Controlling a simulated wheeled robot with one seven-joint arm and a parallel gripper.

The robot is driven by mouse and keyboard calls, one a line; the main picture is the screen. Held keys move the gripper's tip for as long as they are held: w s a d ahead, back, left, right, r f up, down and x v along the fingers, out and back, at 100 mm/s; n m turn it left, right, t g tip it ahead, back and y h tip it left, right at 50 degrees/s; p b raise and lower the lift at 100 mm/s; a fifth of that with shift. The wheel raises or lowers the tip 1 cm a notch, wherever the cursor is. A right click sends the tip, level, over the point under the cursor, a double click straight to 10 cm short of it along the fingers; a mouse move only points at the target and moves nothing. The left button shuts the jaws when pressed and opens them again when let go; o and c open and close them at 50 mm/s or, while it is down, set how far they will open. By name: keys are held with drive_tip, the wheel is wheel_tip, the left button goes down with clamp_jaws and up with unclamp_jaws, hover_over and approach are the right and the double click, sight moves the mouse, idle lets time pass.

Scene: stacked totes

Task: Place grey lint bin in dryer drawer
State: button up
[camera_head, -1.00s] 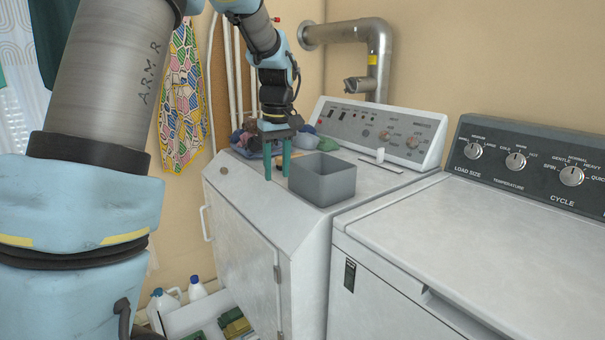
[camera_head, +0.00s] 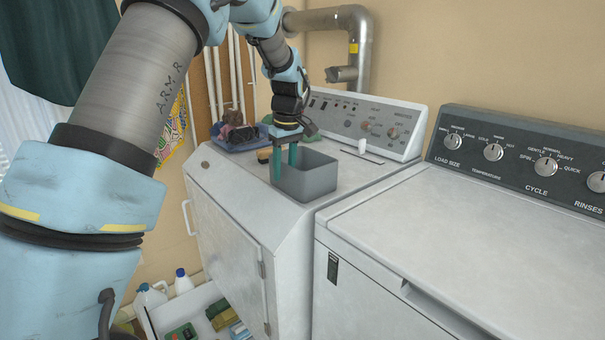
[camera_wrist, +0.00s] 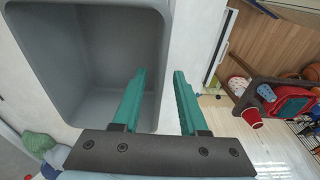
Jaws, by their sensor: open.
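The grey lint bin (camera_head: 318,180), an open-topped box, stands upright on top of the white dryer (camera_head: 250,205). My gripper (camera_head: 285,170) is open, its teal fingers pointing down at the bin's left side. In the wrist view, the bin (camera_wrist: 60,75) fills the upper left. One finger of my gripper (camera_wrist: 160,74) overlaps the bin's inside and the other lies beyond its wall, so the fingers appear to straddle that wall. Contact cannot be told. The dryer drawer (camera_head: 190,304) is pulled out low at the lower left, with green and yellow items in it.
A blue tray (camera_head: 238,144) with a cloth-like heap sits behind the bin. A small white object (camera_head: 362,146) lies near the dryer's control panel. White bottles (camera_head: 183,282) stand beside the drawer. A washer (camera_head: 470,250) adjoins on the right, its top clear.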

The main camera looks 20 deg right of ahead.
drive_tip(key=shift+w+f, duration=0.15)
drive_tip(key=shift+f, duration=1.2)
drive_tip(key=shift+c, duration=0.4)
clamp_jaws()
drive_tip(key=shift+r, duration=0.1)
